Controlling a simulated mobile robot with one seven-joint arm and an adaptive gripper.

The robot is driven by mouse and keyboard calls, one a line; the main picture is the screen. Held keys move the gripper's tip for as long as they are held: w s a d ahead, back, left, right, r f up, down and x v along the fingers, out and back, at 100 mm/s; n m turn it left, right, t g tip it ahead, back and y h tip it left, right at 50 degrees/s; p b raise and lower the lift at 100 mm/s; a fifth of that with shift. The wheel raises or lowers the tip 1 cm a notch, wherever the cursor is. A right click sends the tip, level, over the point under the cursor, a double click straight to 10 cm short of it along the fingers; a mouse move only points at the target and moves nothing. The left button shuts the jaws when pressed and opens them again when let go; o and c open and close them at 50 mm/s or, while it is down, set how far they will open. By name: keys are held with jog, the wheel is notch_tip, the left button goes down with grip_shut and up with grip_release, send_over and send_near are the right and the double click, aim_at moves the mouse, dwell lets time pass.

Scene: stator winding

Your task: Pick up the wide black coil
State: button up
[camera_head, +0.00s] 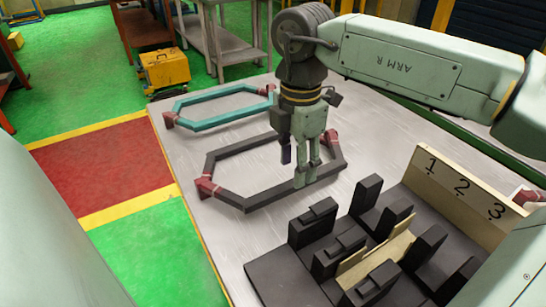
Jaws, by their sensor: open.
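The black coil (229,194) is a long six-sided ring with dark red end pieces. It lies flat on the grey table in the middle of the view. My gripper (308,175) points down over the right part of its near side, with its jaws open. One finger overlaps the near bar in the picture. I cannot tell whether the fingers are beside the bar or still above it. The gripper and wrist hide part of the coil's far side and right part.
A teal coil (208,124) with red ends lies behind the black one. A dark slotted fixture (285,280) with upright blocks and a board numbered 1, 2, 3 (466,190) stands at front right. The table (180,150) is bare at left.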

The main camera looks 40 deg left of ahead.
jog(key=shift+w+d+f+p, duration=0.15)
jog(key=shift+f+p, duration=0.4)
jog(key=shift+f, duration=0.95)
jog(key=shift+w+a+f+p, duration=0.1)
jog(key=shift+f+p, duration=0.4)
jog(key=shift+f, duration=1)
jog(key=shift+c, duration=0.5)
grip_shut()
jog(key=shift+r, duration=0.1)
